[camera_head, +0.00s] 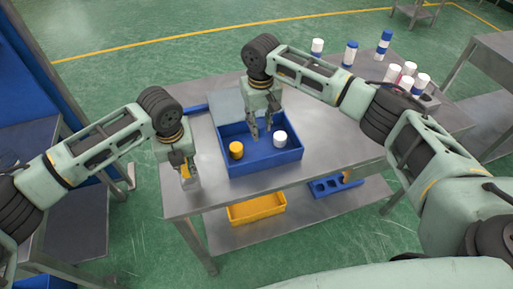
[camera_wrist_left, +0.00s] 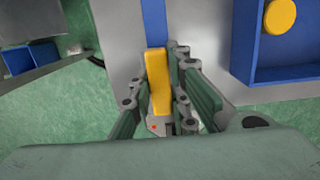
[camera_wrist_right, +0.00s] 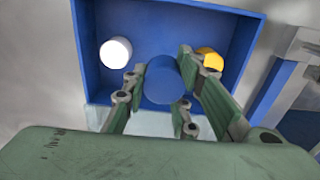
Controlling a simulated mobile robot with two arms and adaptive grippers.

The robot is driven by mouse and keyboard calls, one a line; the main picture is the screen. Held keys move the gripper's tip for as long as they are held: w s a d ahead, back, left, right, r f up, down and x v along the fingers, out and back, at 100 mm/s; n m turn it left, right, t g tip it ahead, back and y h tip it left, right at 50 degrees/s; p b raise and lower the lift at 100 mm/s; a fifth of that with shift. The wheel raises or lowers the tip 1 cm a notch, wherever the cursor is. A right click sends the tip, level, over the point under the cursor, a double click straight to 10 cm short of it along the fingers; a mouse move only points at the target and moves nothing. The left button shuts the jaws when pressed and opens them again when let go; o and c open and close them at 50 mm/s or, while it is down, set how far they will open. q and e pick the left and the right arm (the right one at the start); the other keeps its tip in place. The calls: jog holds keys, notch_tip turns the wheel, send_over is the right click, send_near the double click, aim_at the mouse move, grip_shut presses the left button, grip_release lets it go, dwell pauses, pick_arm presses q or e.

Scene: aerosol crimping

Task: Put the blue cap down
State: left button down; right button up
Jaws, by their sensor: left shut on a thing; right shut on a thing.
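My right gripper (camera_head: 261,133) is over the inside of the blue tray (camera_head: 263,168). It is shut on the blue cap (camera_wrist_right: 163,82), which shows between its fingers in the right wrist view; the cap is hard to see in the head view. I cannot tell whether the cap touches the tray floor. The tray also holds a yellow cap (camera_head: 236,149) at left and a white cap (camera_head: 280,138) at right. My left gripper (camera_head: 188,175) is shut on a yellow object (camera_wrist_left: 158,80) near the table's left edge, outside the tray.
A grey metal table (camera_head: 205,165) carries the tray. Several white, red and blue cans stand at the back right, one of them a blue-and-white can (camera_head: 350,54). A yellow bin (camera_head: 257,208) and a blue holder (camera_head: 330,185) lie on the lower shelf.

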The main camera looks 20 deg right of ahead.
aim_at(262, 154)
pick_arm(q)
jog(key=shift+s+f, duration=0.25)
jog(key=shift+f, duration=0.1)
pick_arm(e)
jog(key=s+f+n, duration=0.1)
jog(key=f, duration=0.1)
jog(key=s+f+n, duration=0.1)
jog(key=f+n, duration=0.1)
jog(key=f, duration=0.1)
jog(key=f+n, duration=0.1)
jog(key=f, duration=0.2)
jog(key=shift+s+n, duration=0.3)
jog(key=shift+s, duration=0.1)
jog(key=shift+f, duration=0.2)
jog(key=o, duration=0.4)
jog(key=shift+o, duration=0.2)
jog(key=shift+r, duration=0.15)
